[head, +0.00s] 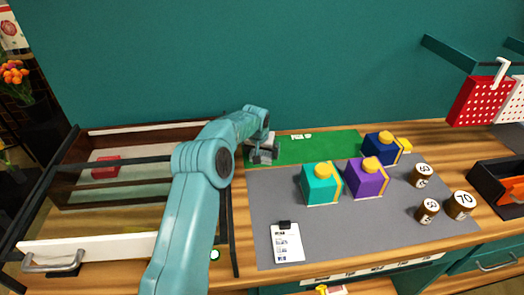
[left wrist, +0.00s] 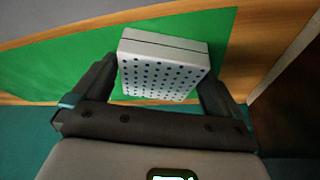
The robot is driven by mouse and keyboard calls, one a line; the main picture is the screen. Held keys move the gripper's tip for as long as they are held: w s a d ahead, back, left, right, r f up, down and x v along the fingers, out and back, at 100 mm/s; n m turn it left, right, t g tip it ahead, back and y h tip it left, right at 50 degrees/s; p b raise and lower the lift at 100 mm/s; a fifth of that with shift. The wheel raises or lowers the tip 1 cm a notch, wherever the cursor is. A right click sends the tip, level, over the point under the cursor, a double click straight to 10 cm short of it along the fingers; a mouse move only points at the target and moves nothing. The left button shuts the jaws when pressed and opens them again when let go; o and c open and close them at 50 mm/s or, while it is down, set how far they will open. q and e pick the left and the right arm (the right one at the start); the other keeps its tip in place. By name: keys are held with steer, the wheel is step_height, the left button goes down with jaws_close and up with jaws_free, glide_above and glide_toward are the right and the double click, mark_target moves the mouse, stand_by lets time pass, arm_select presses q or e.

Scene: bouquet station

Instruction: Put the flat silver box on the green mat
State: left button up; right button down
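The flat silver box (left wrist: 160,72) is pale grey with rows of dark dots on the face towards me. In the left wrist view it sits between the two fingers of my left gripper (left wrist: 160,85), which appear to press on its sides. The green mat (left wrist: 70,55) shows behind and around the box. In the head view my left gripper (head: 263,156) is low at the left end of the green mat (head: 320,148), and it mostly hides the box. I cannot tell whether the box touches the mat. My right gripper is out of view.
A grey mat (head: 285,210) lies in front, with teal (head: 318,188), purple (head: 364,182) and navy (head: 378,150) boxes with yellow knobs. Numbered wooden pots (head: 427,211) stand at right, a white card (head: 287,246) at front. An open drawer (head: 100,247) is at left, a teal wall behind.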

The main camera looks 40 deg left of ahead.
arm_select(q)
steer(key=shift+r, duration=0.45)
steer(key=b+v, duration=0.2)
steer(key=v, duration=0.9)
steer(key=shift+r, duration=0.2)
steer(key=shift+s+d+f, duration=0.1)
steer(key=shift+s+d, duration=0.05)
steer(key=shift+s, duration=0.1)
